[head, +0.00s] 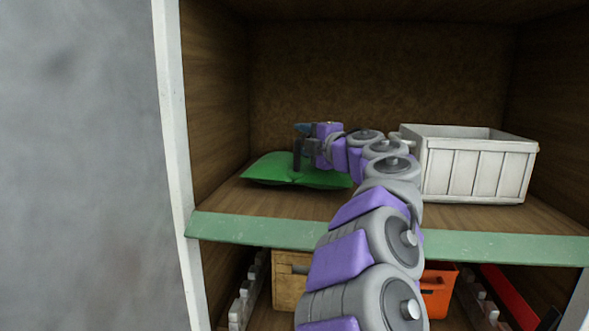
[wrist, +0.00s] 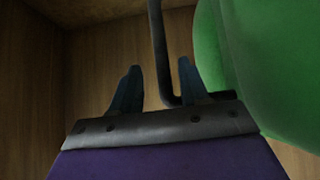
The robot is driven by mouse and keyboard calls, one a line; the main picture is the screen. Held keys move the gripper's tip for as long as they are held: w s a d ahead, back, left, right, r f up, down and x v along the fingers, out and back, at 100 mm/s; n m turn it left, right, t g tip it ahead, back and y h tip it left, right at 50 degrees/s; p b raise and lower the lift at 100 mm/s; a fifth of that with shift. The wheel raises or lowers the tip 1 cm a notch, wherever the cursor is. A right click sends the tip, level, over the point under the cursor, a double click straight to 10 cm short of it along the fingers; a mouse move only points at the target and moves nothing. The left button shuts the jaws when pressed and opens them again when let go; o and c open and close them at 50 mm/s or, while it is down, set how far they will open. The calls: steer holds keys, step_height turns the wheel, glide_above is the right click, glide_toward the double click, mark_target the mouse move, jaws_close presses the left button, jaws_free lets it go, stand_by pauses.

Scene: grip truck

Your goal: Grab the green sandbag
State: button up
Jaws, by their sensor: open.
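The green sandbag (head: 318,180) lies on the upper shelf, towards its left side. A dark handle-like bar (head: 297,160) stands up from it. My gripper (head: 302,129) is above the sandbag, at the top of this bar. In the wrist view my gripper (wrist: 159,65) is open, its two dark fingers apart. The dark bar (wrist: 157,40) shows in the gap between them and bends to the right near the gripper's base. The sandbag (wrist: 270,70) fills the right side there. I cannot tell the bar's depth between the fingers or whether they touch it.
A white ribbed crate (head: 478,172) stands on the shelf to the right. The shelf has a green front edge (head: 260,230) and a wooden left wall (head: 215,90). Below are a tan box (head: 290,280) and an orange box (head: 438,292). My arm hides part of the shelf's middle.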

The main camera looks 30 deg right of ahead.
mark_target(306, 136)
steer(key=w+d, duration=0.3)
steer(key=d, duration=0.1)
steer(key=shift+w+f+p, duration=0.35)
steer(key=shift+w+f, duration=0.05)
steer(key=shift+w+a, duration=0.15)
steer(key=shift+a, duration=0.5)
steer(key=shift+w+a, duration=0.15)
steer(key=shift+a, duration=0.7)
steer(key=c, duration=0.4)
steer(key=shift+d, duration=0.15)
jaws_close()
steer(key=shift+d, duration=0.15)
steer(key=shift+d, duration=0.25)
